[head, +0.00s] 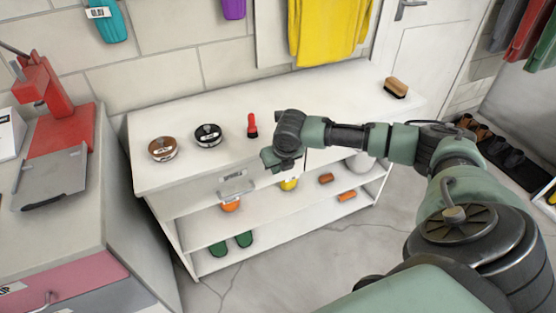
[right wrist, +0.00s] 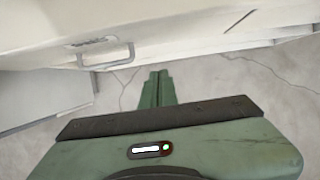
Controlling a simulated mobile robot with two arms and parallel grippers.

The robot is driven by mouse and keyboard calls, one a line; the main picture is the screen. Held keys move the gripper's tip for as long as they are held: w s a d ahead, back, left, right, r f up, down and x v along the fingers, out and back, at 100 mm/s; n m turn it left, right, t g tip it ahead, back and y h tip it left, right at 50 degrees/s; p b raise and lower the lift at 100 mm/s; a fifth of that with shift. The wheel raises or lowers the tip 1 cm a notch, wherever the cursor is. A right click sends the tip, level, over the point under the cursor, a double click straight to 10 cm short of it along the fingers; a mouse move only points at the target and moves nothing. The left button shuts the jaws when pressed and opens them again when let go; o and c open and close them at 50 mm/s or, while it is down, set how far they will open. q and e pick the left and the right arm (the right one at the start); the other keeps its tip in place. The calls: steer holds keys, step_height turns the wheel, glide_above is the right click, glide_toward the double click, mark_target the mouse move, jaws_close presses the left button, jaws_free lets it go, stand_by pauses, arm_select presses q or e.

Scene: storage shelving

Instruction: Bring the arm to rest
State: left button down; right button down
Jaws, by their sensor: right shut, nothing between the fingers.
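My right arm (head: 405,143) reaches in from the right over the front of the white shelf unit (head: 300,110). My right gripper (head: 270,160) is in front of the unit's upper edge, near the drawer handle (head: 236,188). In the right wrist view its green fingers (right wrist: 157,84) are together with nothing between them. The same handle shows in the right wrist view (right wrist: 105,57), to the left beyond the fingers. My left gripper is not in view.
On the unit's top are a brown tin (head: 163,149), a black tin (head: 208,136), a red-handled brush (head: 252,126) and a wooden brush (head: 396,87). Lower shelves hold green shoes (head: 243,239) and small orange items. A red press (head: 55,110) stands left. Floor (head: 330,250) in front is clear.

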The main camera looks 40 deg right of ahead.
steer(key=s+a+f+m, duration=0.25)
steer(key=f+m, duration=0.55)
steer(key=f, duration=0.5)
steer(key=s+a+f+m, duration=0.2)
steer(key=s+f+m, duration=0.2)
steer(key=f+m, duration=0.65)
steer(key=s+a+f+m+g, duration=0.1)
steer(key=s+a+f+m, duration=0.15)
steer(key=s+f, duration=0.65)
steer(key=s+a+f+m, duration=0.2)
steer(key=s+f+m, duration=0.2)
steer(key=s+f, duration=0.6)
steer(key=s+a+f+m+g, duration=0.1)
steer(key=s+a+m, duration=0.2)
steer(key=s, duration=0.7)
steer(key=s+a+f+m+g+y, duration=0.1)
steer(key=s+a+m, duration=0.1)
steer(key=s, duration=0.9)
steer(key=shift+a+f+m, duration=0.35)
steer(key=shift+a+m, duration=0.05)
steer(key=shift+a, duration=0.5)
steer(key=shift+s, duration=0.1)
